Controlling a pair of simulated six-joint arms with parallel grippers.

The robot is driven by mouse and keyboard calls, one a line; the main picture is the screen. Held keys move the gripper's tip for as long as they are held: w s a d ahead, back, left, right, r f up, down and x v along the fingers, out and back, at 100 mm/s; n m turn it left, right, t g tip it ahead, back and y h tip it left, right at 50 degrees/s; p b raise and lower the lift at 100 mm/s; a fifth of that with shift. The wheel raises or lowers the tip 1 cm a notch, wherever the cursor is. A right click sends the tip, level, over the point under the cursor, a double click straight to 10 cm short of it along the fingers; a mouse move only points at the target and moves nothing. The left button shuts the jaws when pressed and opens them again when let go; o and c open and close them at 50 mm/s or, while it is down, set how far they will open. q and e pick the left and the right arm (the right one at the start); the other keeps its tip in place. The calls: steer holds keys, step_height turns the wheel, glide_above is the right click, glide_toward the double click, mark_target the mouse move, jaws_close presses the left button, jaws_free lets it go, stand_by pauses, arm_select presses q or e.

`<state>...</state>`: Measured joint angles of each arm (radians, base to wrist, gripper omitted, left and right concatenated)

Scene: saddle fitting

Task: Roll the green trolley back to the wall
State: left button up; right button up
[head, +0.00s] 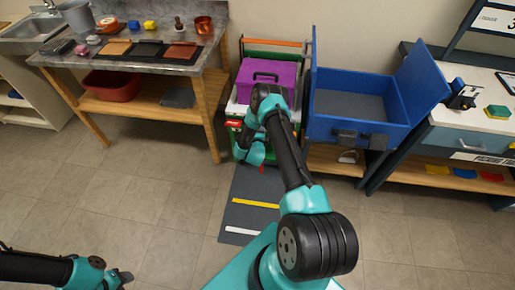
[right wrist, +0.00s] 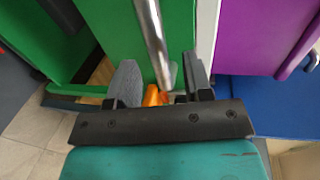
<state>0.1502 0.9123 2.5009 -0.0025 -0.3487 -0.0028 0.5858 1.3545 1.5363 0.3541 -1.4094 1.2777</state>
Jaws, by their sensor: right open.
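The green trolley (head: 275,57) stands at the back between the workbench and a blue box, with a purple toolbox (head: 262,78) on top. My right arm covers much of its front. My right gripper (head: 250,154) is low at the trolley's front. In the right wrist view its two fingers (right wrist: 160,85) are apart, with a metal bar (right wrist: 154,35) running between them in the picture; I cannot tell whether they touch it. Green panels (right wrist: 112,30) fill the view behind. My left gripper (head: 122,279) is at the bottom left, over bare floor, its jaws unclear.
A dark mat (head: 240,215) with yellow and white stripes lies on the floor in front of the trolley. The workbench (head: 212,110) stands left and the open blue box (head: 335,128) on a wooden stand right, both close to the trolley. The left floor is clear.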

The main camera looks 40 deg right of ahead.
steer(key=v, duration=1.3)
steer(key=shift+s+a, duration=0.2)
steer(key=shift+a, duration=0.05)
steer(key=shift+r, duration=0.1)
steer(key=a+r+n+g+y, duration=0.2)
steer(key=a+r+n+y, duration=0.1)
steer(key=a+n+y, duration=1)
steer(key=s+a+r+n+g+y, duration=0.1)
steer(key=s+a+r+n+g, duration=0.2)
steer(key=s+a+n, duration=0.3)
steer(key=s+a+r+n+g+y, duration=0.2)
steer(key=s+a+r+n+g, duration=0.1)
steer(key=s+a+n, duration=0.4)
steer(key=shift+a+r+n+g, duration=0.3)
steer(key=shift+r+n, duration=0.05)
steer(key=shift+n, duration=0.05)
steer(key=shift+s, duration=0.1)
